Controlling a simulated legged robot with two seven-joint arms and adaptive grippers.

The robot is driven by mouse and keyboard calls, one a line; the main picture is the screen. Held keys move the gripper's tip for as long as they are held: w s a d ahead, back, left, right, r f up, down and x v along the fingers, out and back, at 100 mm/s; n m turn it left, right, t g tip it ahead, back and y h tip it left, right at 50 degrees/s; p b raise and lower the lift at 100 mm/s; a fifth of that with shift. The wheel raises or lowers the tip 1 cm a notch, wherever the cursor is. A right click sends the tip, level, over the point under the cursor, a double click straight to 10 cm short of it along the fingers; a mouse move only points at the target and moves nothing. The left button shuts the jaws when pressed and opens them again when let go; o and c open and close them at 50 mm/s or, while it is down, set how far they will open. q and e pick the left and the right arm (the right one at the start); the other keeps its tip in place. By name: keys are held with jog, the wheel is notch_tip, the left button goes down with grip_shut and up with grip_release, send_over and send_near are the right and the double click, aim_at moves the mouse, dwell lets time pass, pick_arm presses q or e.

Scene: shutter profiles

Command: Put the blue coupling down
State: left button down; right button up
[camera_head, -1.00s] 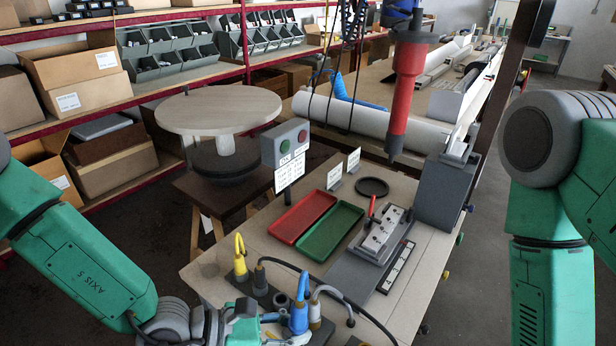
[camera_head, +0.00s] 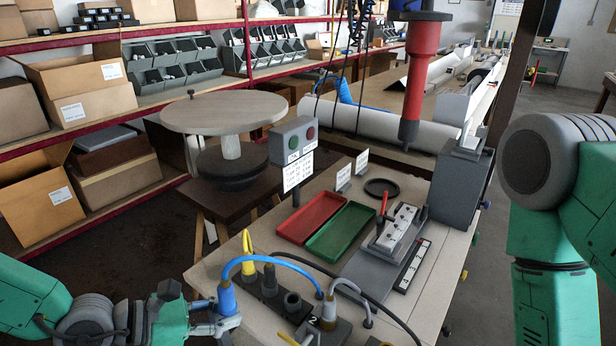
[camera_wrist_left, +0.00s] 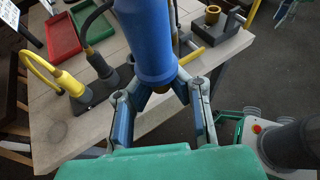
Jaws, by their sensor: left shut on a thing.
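The blue coupling (camera_head: 227,299) is held upright in my left gripper (camera_head: 230,326), near the table's left front edge in the head view. A blue hose arcs from its top to the right. In the left wrist view the blue coupling (camera_wrist_left: 150,40) fills the upper middle, and the fingers of my left gripper (camera_wrist_left: 163,92) close around its lower part. It appears to be in the air, clear of the dark connector block (camera_head: 262,298). An open dark socket (camera_head: 292,303) shows on that block. My right arm is at the right edge; its gripper is out of view.
Red (camera_head: 311,217) and green (camera_head: 341,230) trays, a grey fixture (camera_head: 386,240) and a button box (camera_head: 293,141) lie beyond.

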pick_arm(q)
jog(key=a+f+n+t+b, duration=0.1)
jog(key=a+f+b, duration=0.1)
jog(key=a, duration=0.2)
jog(key=a+f+n+t+y+b, duration=0.1)
jog(key=a+b, duration=0.2)
jog(key=a, duration=0.2)
jog(key=shift+w+a+f+b, duration=0.15)
jog(key=shift+w+f+b, duration=0.15)
jog(key=shift+f+b, duration=0.05)
